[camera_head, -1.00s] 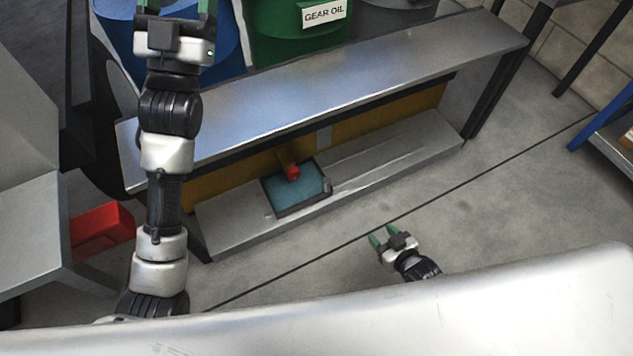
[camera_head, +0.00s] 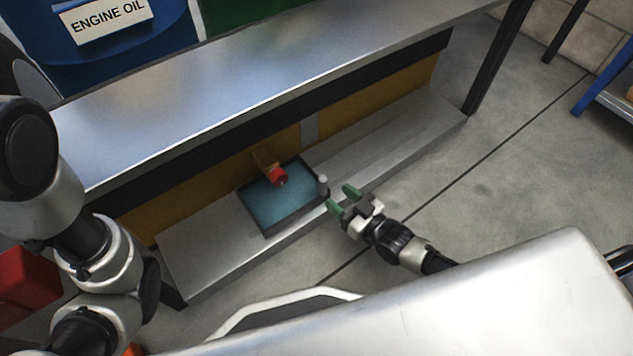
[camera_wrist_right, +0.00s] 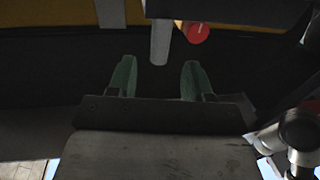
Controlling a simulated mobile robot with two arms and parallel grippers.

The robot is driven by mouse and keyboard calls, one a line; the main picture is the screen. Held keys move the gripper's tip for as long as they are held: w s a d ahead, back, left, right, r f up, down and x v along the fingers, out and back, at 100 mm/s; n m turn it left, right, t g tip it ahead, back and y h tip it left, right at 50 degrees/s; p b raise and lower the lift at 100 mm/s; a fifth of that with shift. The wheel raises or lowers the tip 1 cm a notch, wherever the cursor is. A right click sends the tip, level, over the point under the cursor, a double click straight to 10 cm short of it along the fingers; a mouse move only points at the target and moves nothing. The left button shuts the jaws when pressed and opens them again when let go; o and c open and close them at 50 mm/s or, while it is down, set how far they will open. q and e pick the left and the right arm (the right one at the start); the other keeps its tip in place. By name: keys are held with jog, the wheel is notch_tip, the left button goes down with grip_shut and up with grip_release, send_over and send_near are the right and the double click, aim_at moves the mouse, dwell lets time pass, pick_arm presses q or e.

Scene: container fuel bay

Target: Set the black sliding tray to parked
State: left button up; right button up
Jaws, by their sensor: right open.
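The black sliding tray (camera_head: 296,219), with a blue-green inside, lies on the low metal shelf in the head view. A short grey upright post (camera_head: 323,184) stands at its right front corner. My right gripper (camera_head: 341,198) is open, its green fingers pointing towards this corner from the right. They look close to the post, with nothing between them in the head view. In the right wrist view, a grey bar (camera_wrist_right: 160,40), probably the post, shows beyond and between the open fingers (camera_wrist_right: 159,80); contact cannot be told. My left gripper is out of view.
A red-ended spout (camera_head: 278,177) sits over the tray's back edge. A metal upper shelf (camera_head: 250,85) with drums overhangs behind. The lower shelf (camera_head: 400,135) is bare right of the tray. A red box (camera_head: 28,280) is at far left.

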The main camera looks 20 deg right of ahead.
aim_at(326, 187)
jog(key=b+x, duration=0.1)
jog(key=x, duration=0.1)
jog(key=b+x, duration=0.1)
jog(key=x, duration=0.1)
jog(key=b+x, duration=0.1)
jog(key=x, duration=0.1)
jog(key=shift+w+a+f, duration=0.1)
jog(key=shift+w+f, duration=0.1)
jog(key=shift+f, duration=0.05)
jog(key=shift+b+x, duration=0.5)
jog(key=shift+x, duration=0.35)
jog(key=shift+r, duration=0.15)
jog(key=shift+c, duration=0.2)
grip_shut()
